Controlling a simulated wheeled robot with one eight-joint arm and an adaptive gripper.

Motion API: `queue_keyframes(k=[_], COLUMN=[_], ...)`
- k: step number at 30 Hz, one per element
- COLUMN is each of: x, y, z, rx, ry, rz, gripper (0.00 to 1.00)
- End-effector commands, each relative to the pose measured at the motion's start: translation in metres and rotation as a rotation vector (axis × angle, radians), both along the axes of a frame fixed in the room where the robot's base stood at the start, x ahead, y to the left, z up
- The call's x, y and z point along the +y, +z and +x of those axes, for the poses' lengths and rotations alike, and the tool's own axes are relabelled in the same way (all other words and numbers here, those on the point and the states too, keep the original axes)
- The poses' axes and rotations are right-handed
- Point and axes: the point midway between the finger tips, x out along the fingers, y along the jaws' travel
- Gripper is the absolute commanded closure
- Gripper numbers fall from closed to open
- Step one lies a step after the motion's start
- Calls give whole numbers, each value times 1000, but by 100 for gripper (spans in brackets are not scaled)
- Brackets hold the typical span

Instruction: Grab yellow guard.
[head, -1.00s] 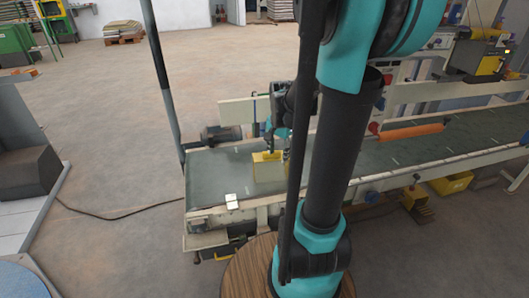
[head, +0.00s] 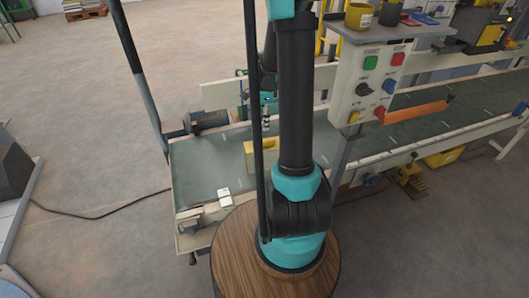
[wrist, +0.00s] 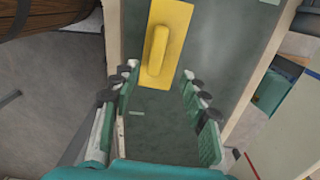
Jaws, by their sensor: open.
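The yellow guard (wrist: 168,38) is a flat plate with a raised rounded handle, at the top of the wrist view. It sits on the green conveyor belt and also shows in the head view (head: 249,157), partly hidden by my arm. The handle lies beyond the fingertips. In the head view, my gripper is mostly hidden behind my arm, close to the guard.
The conveyor belt (head: 195,180) has pale side rails. A motor (head: 208,119) sits at the belt's far left. Open floor lies left.

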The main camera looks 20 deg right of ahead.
Motion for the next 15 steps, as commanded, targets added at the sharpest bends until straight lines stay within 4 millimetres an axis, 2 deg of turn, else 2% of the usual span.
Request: queue_keyframes(k=[6, 15], x=[0, 0], y=[-37, -57], z=[0, 0], rx=[0, 0], ry=[1, 1], rz=[0, 0], gripper=[55, 55])
